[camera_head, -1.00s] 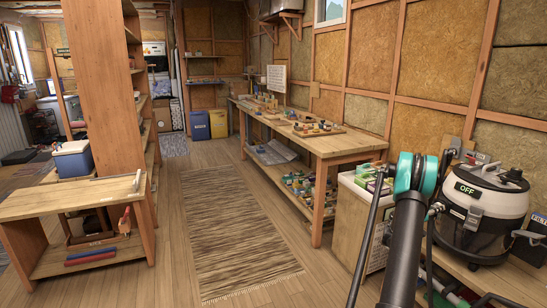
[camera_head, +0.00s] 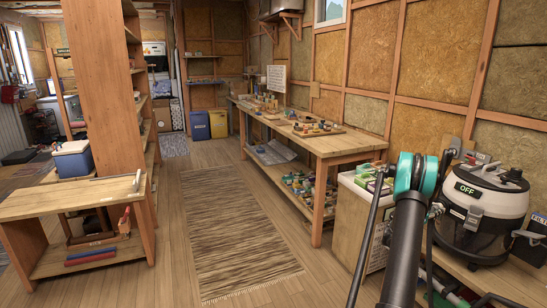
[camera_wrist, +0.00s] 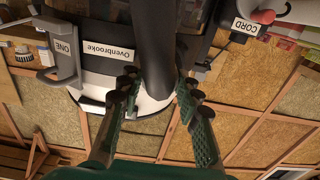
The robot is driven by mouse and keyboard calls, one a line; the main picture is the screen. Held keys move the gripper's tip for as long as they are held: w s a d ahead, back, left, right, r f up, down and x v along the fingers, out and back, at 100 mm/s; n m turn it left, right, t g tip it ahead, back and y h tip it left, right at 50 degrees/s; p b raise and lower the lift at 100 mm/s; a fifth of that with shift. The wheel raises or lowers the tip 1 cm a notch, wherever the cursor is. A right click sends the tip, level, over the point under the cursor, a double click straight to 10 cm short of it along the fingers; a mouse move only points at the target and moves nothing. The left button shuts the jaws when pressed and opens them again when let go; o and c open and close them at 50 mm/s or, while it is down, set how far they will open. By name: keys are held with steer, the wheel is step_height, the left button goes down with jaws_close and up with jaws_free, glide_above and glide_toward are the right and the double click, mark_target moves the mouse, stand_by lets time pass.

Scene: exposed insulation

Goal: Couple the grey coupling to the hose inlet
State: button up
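A dark tube-like part (camera_wrist: 157,55) runs down the middle of the wrist view, between the two green fingers of my gripper (camera_wrist: 157,88). The fingers are spread about the tube's width apart. Whether they touch it, or it lies beyond them, is unclear. I cannot pick out the grey coupling or the inlet opening for certain. In the head view my arm hides much of this area.
A CORD label (camera_wrist: 246,26) sits beside the vacuum in the wrist view. Insulated wall panels (camera_head: 435,55) stand close behind. A long workbench (camera_head: 345,143) holds small items. The rug (camera_head: 235,235) area is clear floor.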

steer(key=o, duration=0.5)
steer(key=shift+d, duration=0.15)
steer(key=shift+v, duration=4.6)
